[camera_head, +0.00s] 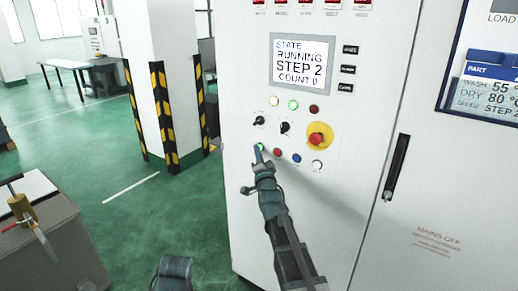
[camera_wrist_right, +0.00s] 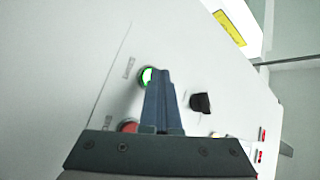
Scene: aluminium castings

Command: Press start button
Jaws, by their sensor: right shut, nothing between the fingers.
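The green start button (camera_head: 259,147) is lit on the white control cabinet's panel, at the left of the lower button row. My right gripper (camera_head: 259,156) is shut and empty, with its tips at or just below this button. In the right wrist view the green button (camera_wrist_right: 147,76) shows partly behind the shut fingers (camera_wrist_right: 162,80). I cannot tell whether the tips touch it. The display (camera_head: 301,64) reads "STATE RUNNING STEP 2 COUNT 0".
A red mushroom button on a yellow base (camera_head: 318,136) sits to the right. Red (camera_head: 277,153), blue (camera_head: 297,158) and white (camera_head: 317,165) buttons continue the lower row. Black knobs (camera_head: 285,128) are above. A striped pillar (camera_head: 164,100) stands left, with open green floor around it.

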